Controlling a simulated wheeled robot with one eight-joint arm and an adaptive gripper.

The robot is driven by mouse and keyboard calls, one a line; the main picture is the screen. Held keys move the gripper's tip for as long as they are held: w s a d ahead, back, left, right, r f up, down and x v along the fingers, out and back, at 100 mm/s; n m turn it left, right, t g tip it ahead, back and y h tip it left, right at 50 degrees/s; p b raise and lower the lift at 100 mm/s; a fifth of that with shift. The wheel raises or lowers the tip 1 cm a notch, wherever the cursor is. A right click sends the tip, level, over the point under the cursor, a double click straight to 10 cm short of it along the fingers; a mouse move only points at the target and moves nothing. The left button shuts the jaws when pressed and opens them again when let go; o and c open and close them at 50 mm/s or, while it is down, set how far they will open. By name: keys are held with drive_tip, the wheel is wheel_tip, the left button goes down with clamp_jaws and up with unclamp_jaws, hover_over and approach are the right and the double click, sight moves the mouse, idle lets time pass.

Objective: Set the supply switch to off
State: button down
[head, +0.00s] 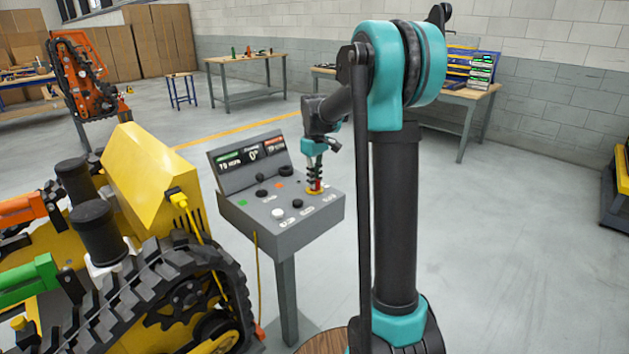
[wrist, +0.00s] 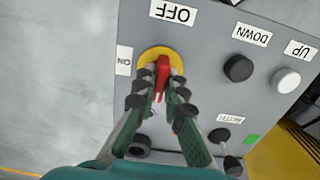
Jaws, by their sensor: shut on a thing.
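The supply switch (wrist: 162,68) is a red handle on a yellow round plate (wrist: 152,54) on the grey control panel (wrist: 210,60). An OFF label (wrist: 173,12) lies above the plate in the wrist view, and an ON label (wrist: 123,60) lies to its left. The handle runs roughly up and down in that view, in line with OFF, but I cannot tell its exact setting. My gripper (wrist: 161,80) is shut on the red handle, one finger on each side, partly hiding it. In the head view my gripper (head: 314,172) points down at the panel's right side.
The sloped console (head: 280,225) carries a display (head: 250,153) and several knobs. A black knob (wrist: 238,68) and a white knob (wrist: 286,80) sit right of the switch. A yellow tracked carrier (head: 155,180) stands close on the left.

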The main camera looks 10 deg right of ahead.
idle(0.3)
drive_tip(key=c, duration=1.6)
unclamp_jaws()
wheel_tip(320, 180, up, 12)
drive_tip(key=s+d+f+m+t, duration=0.2)
drive_tip(key=s+f+m, duration=0.1)
drive_tip(key=s+f, duration=0.8)
drive_tip(key=s+d+f+m+t, duration=0.2)
drive_tip(key=s+f+m, duration=0.2)
drive_tip(key=s+f, duration=0.8)
drive_tip(key=s, duration=0.7)
drive_tip(key=shift+s+f, duration=0.2)
drive_tip(key=shift+s, duration=0.05)
